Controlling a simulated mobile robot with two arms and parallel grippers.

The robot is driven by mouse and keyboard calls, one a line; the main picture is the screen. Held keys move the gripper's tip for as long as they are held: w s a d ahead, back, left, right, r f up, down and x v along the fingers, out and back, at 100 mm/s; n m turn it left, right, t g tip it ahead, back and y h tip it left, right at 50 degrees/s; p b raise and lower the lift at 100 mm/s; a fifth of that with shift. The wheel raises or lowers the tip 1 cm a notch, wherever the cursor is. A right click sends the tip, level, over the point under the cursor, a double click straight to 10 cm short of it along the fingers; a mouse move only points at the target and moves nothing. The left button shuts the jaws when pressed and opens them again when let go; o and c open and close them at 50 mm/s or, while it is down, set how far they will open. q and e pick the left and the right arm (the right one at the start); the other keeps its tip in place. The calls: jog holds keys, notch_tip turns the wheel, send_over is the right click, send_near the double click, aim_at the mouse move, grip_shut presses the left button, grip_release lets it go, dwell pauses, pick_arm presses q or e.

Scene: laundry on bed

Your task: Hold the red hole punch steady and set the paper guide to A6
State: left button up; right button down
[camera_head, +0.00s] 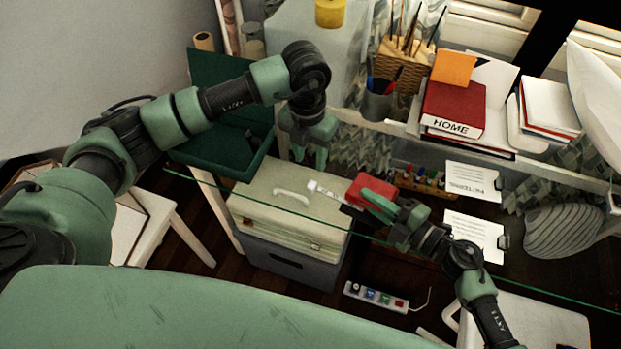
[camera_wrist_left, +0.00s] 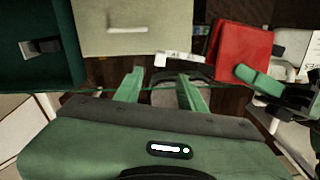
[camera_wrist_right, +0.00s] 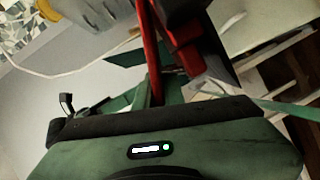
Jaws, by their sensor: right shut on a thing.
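The red hole punch (camera_head: 368,187) is at the glass desk's front left part. A pale paper guide (camera_head: 326,193) sticks out from its left side; its markings are too small to read. My right gripper (camera_head: 376,200) is shut on the hole punch from the right. In the left wrist view the hole punch (camera_wrist_left: 240,52) is at the upper right, and the guide (camera_wrist_left: 180,58) is just beyond my left fingers. My left gripper (camera_head: 309,156) is open and empty, fingers down, behind and left of the guide. The right wrist view shows the red punch (camera_wrist_right: 150,50) close up, partly cut off.
A pen rack (camera_head: 420,184) stands right behind the punch, with papers (camera_head: 470,180) and a striped grey object (camera_head: 563,231) farther right. A dark green open box (camera_head: 215,160) is at the left. A beige case (camera_head: 285,215) and a power strip (camera_head: 376,298) are below the glass.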

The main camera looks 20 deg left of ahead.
aim_at(312, 185)
pick_arm(q)
notch_tip(312, 185, down, 11)
jog(key=shift+d+r, duration=0.15)
grip_shut()
jog(key=shift+r, duration=0.1)
dwell(1.4)
